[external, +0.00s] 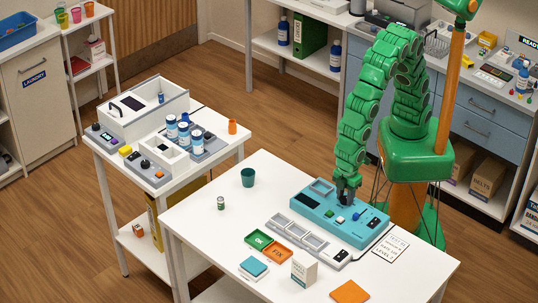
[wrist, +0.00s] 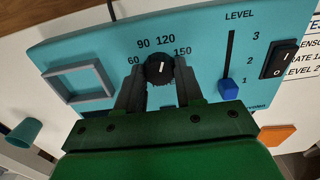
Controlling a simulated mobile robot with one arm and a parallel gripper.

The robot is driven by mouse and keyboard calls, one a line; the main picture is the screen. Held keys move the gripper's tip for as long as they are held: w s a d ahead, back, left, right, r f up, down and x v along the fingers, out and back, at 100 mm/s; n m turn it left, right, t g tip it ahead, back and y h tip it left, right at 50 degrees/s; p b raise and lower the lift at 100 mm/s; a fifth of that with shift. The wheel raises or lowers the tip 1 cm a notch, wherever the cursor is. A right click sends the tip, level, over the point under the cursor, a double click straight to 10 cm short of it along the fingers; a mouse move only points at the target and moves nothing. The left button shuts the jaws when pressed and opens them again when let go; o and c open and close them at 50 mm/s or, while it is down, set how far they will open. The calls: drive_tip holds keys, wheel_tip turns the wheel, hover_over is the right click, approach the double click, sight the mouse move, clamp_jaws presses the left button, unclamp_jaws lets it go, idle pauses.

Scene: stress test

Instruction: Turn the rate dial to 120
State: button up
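The rate dial (wrist: 160,68) is a black round knob on a teal panel (wrist: 95,45), with 60, 90, 120 and 150 printed around it. Its white pointer line stands nearly upright, leaning slightly right, toward the 120 mark. My gripper (wrist: 160,76) has one dark finger on each side of the dial, and both appear to touch it. In the external view my gripper (external: 347,190) reaches down onto the teal panel (external: 318,208); the dial is mostly hidden there.
On the panel, right of the dial, are a blue LEVEL slider (wrist: 229,88) near 1 and a black rocker switch (wrist: 285,58). A raised square frame (wrist: 78,82) is at left. A teal cup (external: 248,177) and green and orange trays (external: 259,240) stand on the white table.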

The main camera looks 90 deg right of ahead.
sight(345, 198)
drive_tip(key=o, duration=0.3)
drive_tip(key=shift+o, duration=0.2)
wheel_tip(345, 198, up, 8)
drive_tip(key=shift+f, duration=0.15)
idle(0.4)
idle(0.3)
